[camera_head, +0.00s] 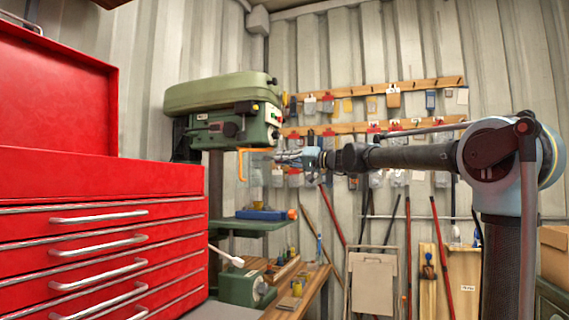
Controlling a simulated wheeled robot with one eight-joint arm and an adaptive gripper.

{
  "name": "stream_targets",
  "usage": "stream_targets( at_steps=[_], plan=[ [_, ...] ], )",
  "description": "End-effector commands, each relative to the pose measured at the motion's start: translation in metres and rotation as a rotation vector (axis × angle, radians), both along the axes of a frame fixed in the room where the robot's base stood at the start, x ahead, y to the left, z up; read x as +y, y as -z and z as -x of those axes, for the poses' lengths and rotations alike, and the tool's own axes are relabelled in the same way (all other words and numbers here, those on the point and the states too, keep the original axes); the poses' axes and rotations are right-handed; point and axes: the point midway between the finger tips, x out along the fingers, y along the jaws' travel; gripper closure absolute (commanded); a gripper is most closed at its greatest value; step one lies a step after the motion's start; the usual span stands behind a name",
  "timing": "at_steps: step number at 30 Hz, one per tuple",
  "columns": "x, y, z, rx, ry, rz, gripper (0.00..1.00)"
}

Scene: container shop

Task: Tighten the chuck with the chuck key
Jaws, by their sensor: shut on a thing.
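The green drill press (222,108) stands behind the red tool chest, its head at upper centre left. An orange bent frame (241,166) hangs under the front of the head. The chuck is too small and covered to make out clearly there. My gripper (279,158) reaches in from the right, level, just under the head and right of the orange frame. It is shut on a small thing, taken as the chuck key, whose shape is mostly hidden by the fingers. I cannot tell whether the key touches the chuck.
The red tool chest (100,178) fills the left. The green drill table (250,224) carries a blue item (265,214). Tools hang on the wall racks (375,128) behind. A cardboard box (554,256) stands at right.

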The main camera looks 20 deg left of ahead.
Motion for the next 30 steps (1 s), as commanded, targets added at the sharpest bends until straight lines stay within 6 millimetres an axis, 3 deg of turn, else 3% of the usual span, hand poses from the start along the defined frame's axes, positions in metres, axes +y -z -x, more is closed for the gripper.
stream_targets(
  at_steps=[11,21,30],
  plan=[
    [0.0000,-0.0003,0.0000,0.038,0.000,-0.003,1.00],
    [0.0002,-0.0007,0.0004,0.265,0.000,-0.021,1.00],
    [0.0001,-0.0008,0.0003,0.279,0.000,-0.022,1.00]
  ],
)
